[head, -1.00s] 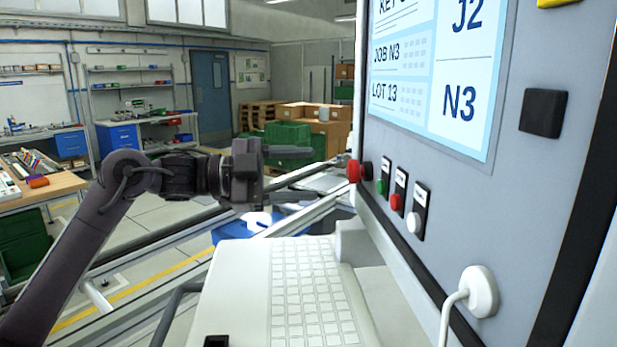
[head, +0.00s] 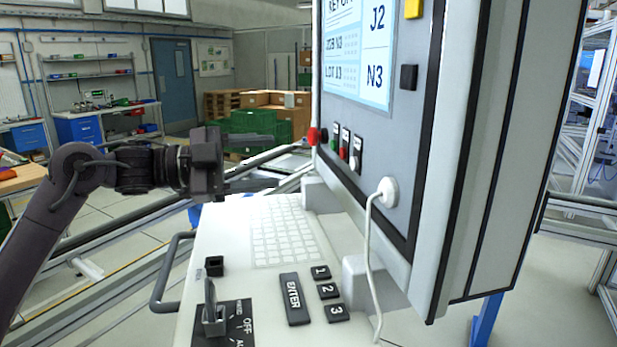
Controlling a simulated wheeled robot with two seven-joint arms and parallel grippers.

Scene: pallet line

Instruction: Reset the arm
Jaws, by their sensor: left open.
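My left arm comes in from the left in the head view. Its dark left gripper (head: 262,163) is open, its two fingers pointing right, with nothing between them. It hangs in the air above and behind the far left edge of the white keyboard console (head: 225,230), and left of the grey control cabinet (head: 410,150). The fingers appear apart from the red knob (head: 315,136) on the cabinet's edge. My right gripper is not in view.
The console carries a keypad (head: 283,238), an ENTER key (head: 294,299), a rotary switch (head: 213,315) and a side handle (head: 168,275). A white cable (head: 369,245) hangs from the cabinet. Green crates (head: 262,128) stand behind. Floor at the right is partly clear.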

